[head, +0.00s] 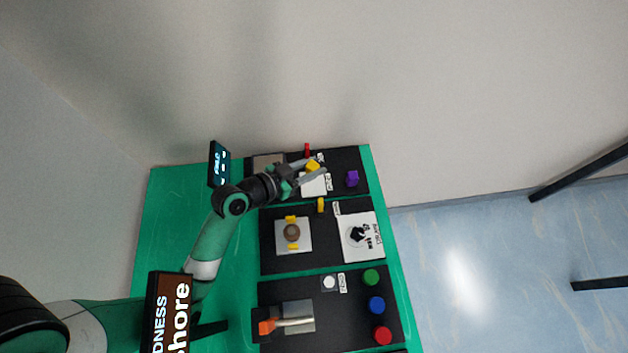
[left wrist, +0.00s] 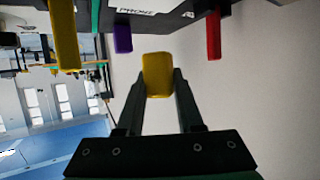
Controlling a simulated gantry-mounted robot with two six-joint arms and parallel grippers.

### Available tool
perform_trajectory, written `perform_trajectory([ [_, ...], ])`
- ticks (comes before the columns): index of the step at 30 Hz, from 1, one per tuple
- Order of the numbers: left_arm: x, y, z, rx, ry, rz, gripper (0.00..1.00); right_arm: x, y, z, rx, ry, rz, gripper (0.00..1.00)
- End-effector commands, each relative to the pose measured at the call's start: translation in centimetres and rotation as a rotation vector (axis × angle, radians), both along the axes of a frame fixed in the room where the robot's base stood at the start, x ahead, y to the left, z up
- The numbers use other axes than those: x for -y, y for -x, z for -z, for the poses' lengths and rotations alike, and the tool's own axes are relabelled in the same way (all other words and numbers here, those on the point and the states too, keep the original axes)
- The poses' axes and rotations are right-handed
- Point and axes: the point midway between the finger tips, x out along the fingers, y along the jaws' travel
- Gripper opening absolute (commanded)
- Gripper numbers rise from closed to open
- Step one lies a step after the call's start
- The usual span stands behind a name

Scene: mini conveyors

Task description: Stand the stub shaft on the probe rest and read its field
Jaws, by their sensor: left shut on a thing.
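My left gripper (head: 313,171) is above the far black panel and shut on a yellow block (head: 313,165). In the left wrist view the yellow block (left wrist: 158,75) sits between the two fingertips. A white plate (head: 314,187) lies under the gripper, partly hidden by it. In the left wrist view a label (left wrist: 137,11) that seems to read PROBE is beyond the block. A dark display (head: 219,163) with light text, too small to read surely, stands at the back left. I cannot tell for certain which piece is the stub shaft. My right gripper is not in view.
A red peg (head: 307,150), a purple block (head: 352,178) and a yellow peg (head: 320,205) stand near the gripper. The middle panel holds a brown round part (head: 292,232) and a dial (head: 358,234). The near panel has a silver bar (head: 295,321) and coloured buttons. The green tabletop (head: 170,215) at left is clear.

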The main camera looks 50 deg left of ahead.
Motion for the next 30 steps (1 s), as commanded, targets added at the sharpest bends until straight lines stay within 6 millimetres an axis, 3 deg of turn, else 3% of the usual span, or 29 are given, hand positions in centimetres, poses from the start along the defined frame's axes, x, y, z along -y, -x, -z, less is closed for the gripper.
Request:
perform_trajectory([
  [1,0.0,0.0,1.4,-0.002,0.0,-0.001,0.0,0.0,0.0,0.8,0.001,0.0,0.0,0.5],
  [7,0.0,0.0,2.2,0.002,-0.001,0.0,0.0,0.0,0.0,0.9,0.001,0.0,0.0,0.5],
  [14,0.0,0.0,5.7,0.001,0.001,-0.001,0.0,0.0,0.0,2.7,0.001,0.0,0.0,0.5],
  [25,0.0,0.0,6.1,0.002,-0.001,-0.001,0.0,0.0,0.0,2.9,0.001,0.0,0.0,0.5],
  [26,0.0,0.0,6.0,0.002,-0.001,-0.001,0.39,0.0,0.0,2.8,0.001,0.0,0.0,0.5],
  [30,0.0,0.0,5.9,0.002,-0.001,-0.001,0.64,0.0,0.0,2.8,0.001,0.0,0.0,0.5],
])
